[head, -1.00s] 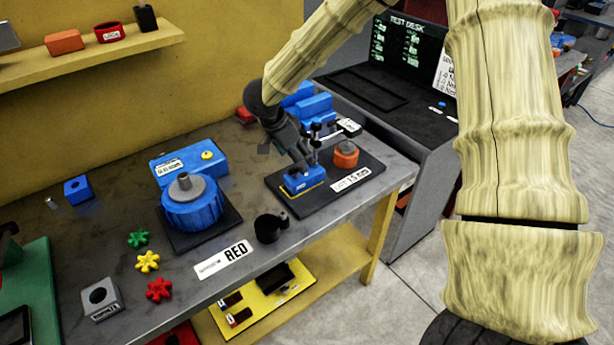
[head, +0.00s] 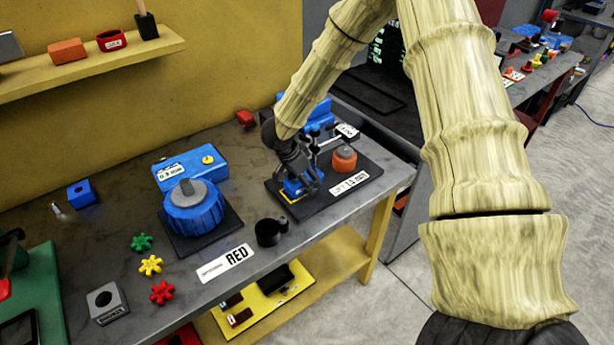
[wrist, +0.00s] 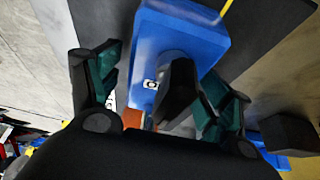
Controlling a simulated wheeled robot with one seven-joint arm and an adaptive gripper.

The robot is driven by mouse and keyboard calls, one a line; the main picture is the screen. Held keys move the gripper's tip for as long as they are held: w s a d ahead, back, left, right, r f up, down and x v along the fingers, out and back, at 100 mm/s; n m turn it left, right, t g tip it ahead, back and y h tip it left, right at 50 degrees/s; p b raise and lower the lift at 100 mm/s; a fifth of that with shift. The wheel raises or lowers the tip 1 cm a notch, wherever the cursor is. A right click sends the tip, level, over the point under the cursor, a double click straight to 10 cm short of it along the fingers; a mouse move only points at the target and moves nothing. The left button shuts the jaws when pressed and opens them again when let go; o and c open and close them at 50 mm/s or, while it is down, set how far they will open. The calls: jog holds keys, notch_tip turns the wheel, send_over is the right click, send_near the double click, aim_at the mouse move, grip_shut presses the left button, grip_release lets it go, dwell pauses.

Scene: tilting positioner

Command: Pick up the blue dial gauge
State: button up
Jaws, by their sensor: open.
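The blue dial gauge appears to be the piece with a blue block base (head: 291,191) and dark upright parts, on a black plate (head: 325,193) at the bench's right end. In the wrist view its blue base (wrist: 182,38) fills the top middle, with a dark post (wrist: 178,88) rising towards the camera. My gripper (head: 301,178) is over this piece and partly hides it. In the wrist view my gripper's teal-padded fingers (wrist: 160,88) are open, one on each side of the post. I cannot tell whether they touch it.
An orange cylinder (head: 344,158) stands on the same plate, close right of my gripper. A blue ribbed positioner (head: 194,215) stands to the left, with a small black round holder (head: 270,232) in between. Blue boxes stand behind my arm.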

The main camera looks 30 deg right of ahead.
jog(key=shift+f, duration=0.15)
jog(key=shift+c, duration=0.2)
grip_shut()
